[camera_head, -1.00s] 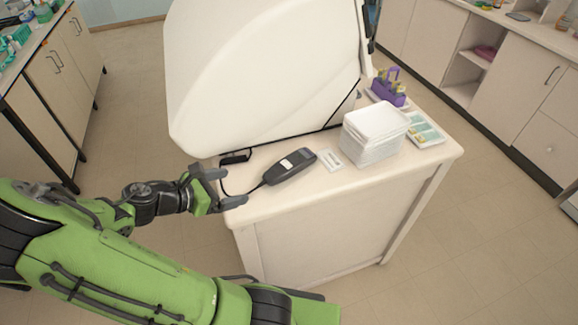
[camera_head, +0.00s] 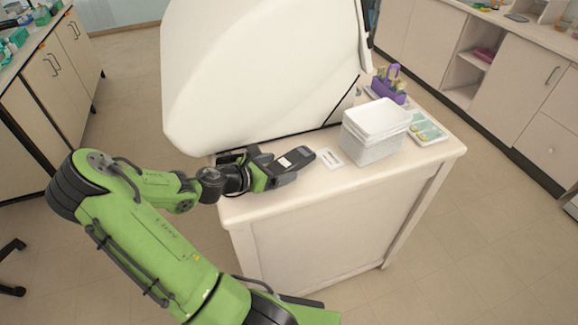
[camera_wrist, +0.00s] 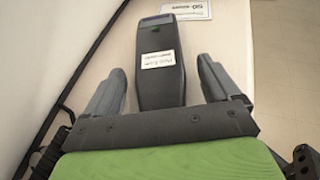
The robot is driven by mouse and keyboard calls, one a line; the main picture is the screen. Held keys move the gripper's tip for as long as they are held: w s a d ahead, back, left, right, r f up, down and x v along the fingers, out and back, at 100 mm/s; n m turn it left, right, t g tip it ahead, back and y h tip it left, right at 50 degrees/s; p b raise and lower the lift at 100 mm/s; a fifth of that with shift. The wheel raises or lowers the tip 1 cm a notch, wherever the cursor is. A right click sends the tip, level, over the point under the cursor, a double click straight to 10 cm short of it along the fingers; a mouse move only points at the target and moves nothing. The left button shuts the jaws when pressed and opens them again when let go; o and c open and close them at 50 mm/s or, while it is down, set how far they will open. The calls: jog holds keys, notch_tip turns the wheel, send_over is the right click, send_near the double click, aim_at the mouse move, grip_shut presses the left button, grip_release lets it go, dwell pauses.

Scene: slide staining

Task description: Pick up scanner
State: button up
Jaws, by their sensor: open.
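The scanner (camera_head: 299,156) is a dark handheld device with a white label, lying on the white cabinet top. My gripper (camera_head: 279,170) is open at its near end, partly hiding it in the head view. In the wrist view the scanner (camera_wrist: 160,62) lies between the two open fingers of my gripper (camera_wrist: 163,80), with a gap on each side. Its lower end is hidden by the gripper's body.
A large white machine (camera_head: 255,80) stands right behind the scanner. A small white card (camera_head: 329,157) lies just beyond it. The cabinet's front edge is close by.

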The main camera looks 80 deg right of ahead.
jog(key=c, duration=1.2)
